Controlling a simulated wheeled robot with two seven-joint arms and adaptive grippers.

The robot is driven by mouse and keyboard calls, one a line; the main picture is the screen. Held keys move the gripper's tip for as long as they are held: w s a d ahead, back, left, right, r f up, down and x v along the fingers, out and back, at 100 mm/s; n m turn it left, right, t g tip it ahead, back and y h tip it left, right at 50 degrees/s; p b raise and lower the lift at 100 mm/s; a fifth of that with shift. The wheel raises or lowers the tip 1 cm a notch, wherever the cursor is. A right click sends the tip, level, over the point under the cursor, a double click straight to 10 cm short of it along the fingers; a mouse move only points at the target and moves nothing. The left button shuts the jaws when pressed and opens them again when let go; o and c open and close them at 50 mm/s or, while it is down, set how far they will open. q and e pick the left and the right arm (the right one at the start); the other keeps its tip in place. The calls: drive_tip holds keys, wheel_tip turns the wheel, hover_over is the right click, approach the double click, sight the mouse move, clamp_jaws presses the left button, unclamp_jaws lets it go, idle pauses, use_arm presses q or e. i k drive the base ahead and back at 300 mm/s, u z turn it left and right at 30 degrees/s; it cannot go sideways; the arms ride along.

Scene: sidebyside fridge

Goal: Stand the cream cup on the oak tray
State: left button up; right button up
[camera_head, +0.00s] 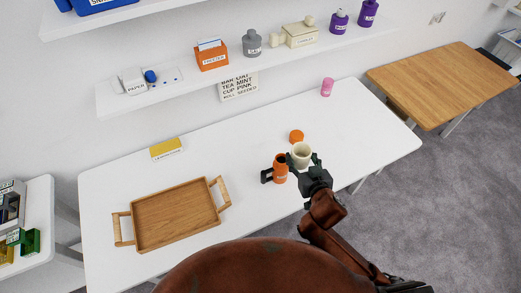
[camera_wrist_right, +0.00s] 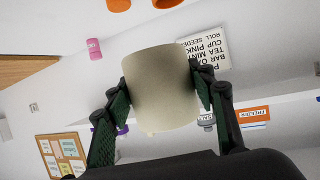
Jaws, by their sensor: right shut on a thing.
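The cream cup (camera_head: 301,152) is held upright, its opening facing up, toward the right part of the white table. My right gripper (camera_head: 304,162) is shut on the cup, with a finger on each side. In the right wrist view the cup (camera_wrist_right: 161,88) fills the middle between the dark fingers (camera_wrist_right: 162,95). The oak tray (camera_head: 176,216) lies empty on the left part of the table, well to the left of the cup. It has a raised handle at each end. My left gripper is not in view.
An orange container (camera_head: 281,169) with a black part at its left stands close by the cup; an orange round thing (camera_head: 296,136) is behind. A yellow box (camera_head: 166,149) and pink cup (camera_head: 327,87) stand farther back. The table between container and tray is clear.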

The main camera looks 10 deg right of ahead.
sight(152, 223)
drive_tip(key=z, duration=1.95)
drive_tip(key=k, duration=1.5)
drive_tip(key=u, duration=1.95)
drive_tip(key=i, duration=0.5)
drive_tip(key=u, duration=0.05)
